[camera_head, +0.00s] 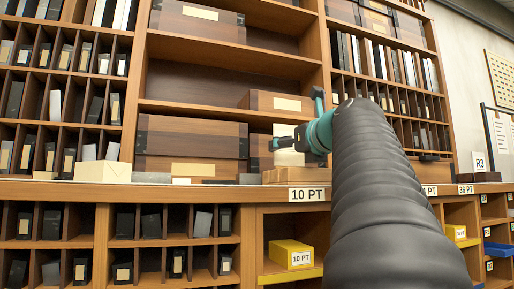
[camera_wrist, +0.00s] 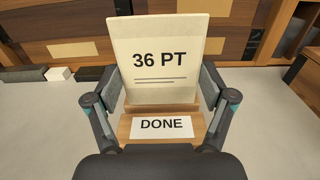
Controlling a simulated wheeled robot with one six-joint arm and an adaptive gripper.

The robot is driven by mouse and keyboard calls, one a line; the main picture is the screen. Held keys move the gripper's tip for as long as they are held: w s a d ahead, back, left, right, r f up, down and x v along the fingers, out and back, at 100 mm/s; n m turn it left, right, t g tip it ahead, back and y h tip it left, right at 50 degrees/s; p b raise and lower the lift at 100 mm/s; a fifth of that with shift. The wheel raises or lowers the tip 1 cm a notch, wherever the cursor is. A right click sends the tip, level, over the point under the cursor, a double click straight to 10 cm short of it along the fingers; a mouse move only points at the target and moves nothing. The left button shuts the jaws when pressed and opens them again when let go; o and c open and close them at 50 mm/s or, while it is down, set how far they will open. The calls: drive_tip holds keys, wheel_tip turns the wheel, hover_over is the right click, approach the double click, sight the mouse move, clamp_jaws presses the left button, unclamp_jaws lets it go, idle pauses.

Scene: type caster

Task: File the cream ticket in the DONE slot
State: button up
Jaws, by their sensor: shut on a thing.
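The cream ticket (camera_wrist: 165,82) reads "36 PT" and stands upright between the two fingers of my gripper (camera_wrist: 160,92), which is shut on its side edges. Right below it is a wooden holder with a white DONE label (camera_wrist: 161,126). The ticket's lower edge meets the wood just behind the label; I cannot tell whether it is inside the slot or just above it. In the head view my gripper (camera_head: 294,140) is over the counter, with the pale ticket (camera_head: 288,157) under it and the wooden holder (camera_head: 283,176) below.
Brown wooden cases (camera_head: 192,138) stand behind on the shelf. A cream box (camera_head: 103,171) sits on the counter to the left. A yellow bin (camera_head: 291,254) marked "10 PT" is in a cubby below. In the wrist view, the grey counter (camera_wrist: 50,125) is clear on both sides of the holder.

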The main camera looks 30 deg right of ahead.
sight(289, 126)
drive_tip(key=shift+f, duration=0.4)
drive_tip(key=o, duration=0.7)
drive_tip(key=shift+r+p, duration=0.7)
drive_tip(key=shift+r, duration=2.3)
